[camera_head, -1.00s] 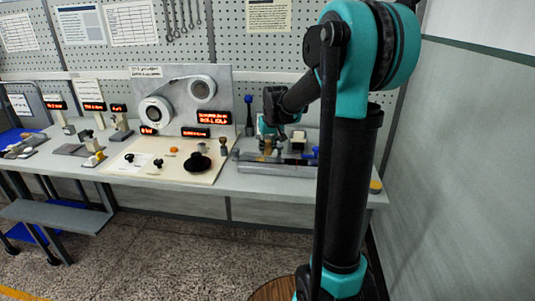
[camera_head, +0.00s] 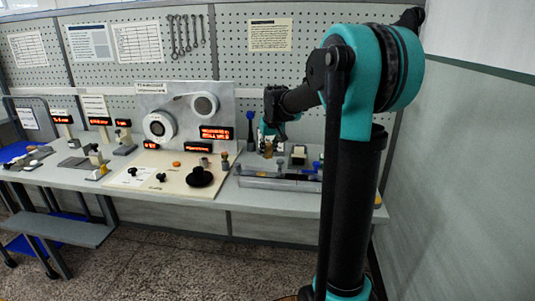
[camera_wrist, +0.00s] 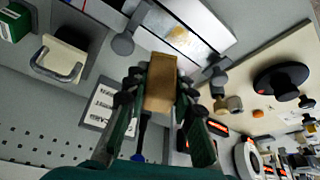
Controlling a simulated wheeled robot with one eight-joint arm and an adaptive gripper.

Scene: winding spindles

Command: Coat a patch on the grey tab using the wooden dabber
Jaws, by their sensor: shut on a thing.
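My gripper (camera_wrist: 158,100) is shut on the wooden dabber (camera_wrist: 160,82), a tan block whose broad end faces away from the wrist camera. In the head view my gripper (camera_head: 268,136) is above the right part of the bench, behind a long grey fixture (camera_head: 275,184). In the wrist view a shiny pale grey plate (camera_wrist: 205,22), perhaps the grey tab, lies beyond the dabber's end. It bears a small yellowish smear (camera_wrist: 180,37). The dabber appears apart from the plate; the exact gap cannot be told.
Round grey knobs (camera_wrist: 123,43) and (camera_wrist: 216,76) flank the plate. A pale block with a grey handle (camera_wrist: 62,60) stands to the left. A blue-topped post (camera_head: 249,113) is close to my gripper. A cream panel (camera_head: 165,177) with a black knob (camera_head: 199,177) lies left of the fixture.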

